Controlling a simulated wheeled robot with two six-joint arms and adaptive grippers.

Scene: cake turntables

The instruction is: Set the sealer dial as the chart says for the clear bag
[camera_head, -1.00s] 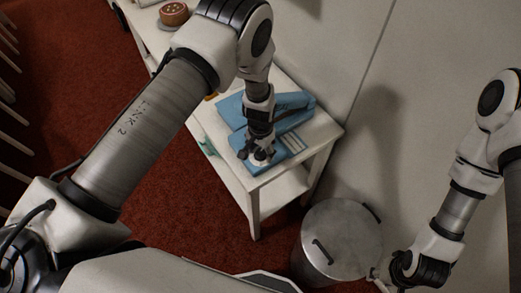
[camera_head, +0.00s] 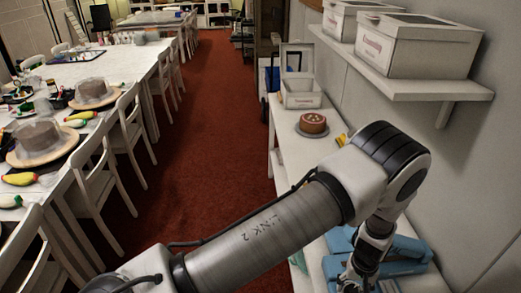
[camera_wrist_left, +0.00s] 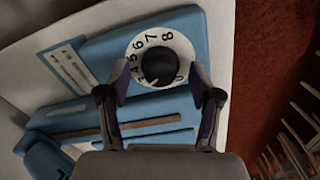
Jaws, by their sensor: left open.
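The blue sealer (camera_head: 405,250) lies on the white side table, partly hidden by my arm; it also shows in the left wrist view (camera_wrist_left: 100,50). There its dial has a white numbered face (camera_wrist_left: 150,40) and a black knob (camera_wrist_left: 160,67). A pale mark shows at the knob's lower edge; I cannot tell which number it meets. A white printed label (camera_wrist_left: 70,68) lies beside the dial, too small to read. My left gripper (camera_wrist_left: 160,92) is open, its fingertips apart on either side of the knob's lower part; it also shows in the head view (camera_head: 355,283). I cannot make out a clear bag.
A brown cake (camera_head: 312,122) and an open white box (camera_head: 300,95) stand farther back on the side table. White boxes (camera_head: 410,50) sit on the wall shelf (camera_head: 450,92). A long table (camera_head: 100,65) with chairs stands left; the red carpet (camera_head: 215,150) between is free.

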